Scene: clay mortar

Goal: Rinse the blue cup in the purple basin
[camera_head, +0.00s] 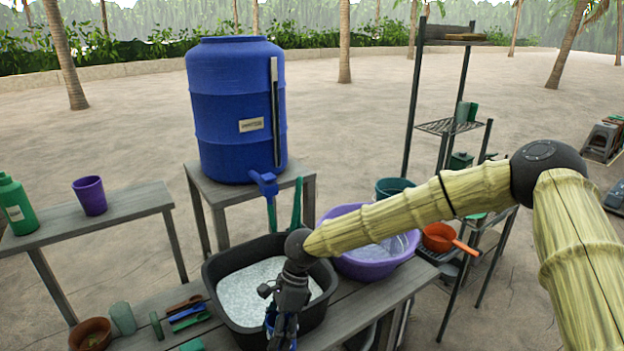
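My gripper (283,328) points down at the near rim of a black tub (225,318), low in the head view. A blue thing, apparently the blue cup (271,318), shows beside and behind the fingers, which hide most of it. I cannot tell whether the fingers are closed on it. The purple basin (351,268) stands on the bench to the right of the black tub, behind my arm. It holds pale, clear-looking liquid, and my arm hides part of its rim.
The black tub holds whitish, foamy-looking contents. A blue water barrel (238,110) with a tap stands behind it. A purple cup (90,196) and green bottle (16,204) stand on the left table. An orange pan (438,237) is right of the basin. Utensils lie at lower left.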

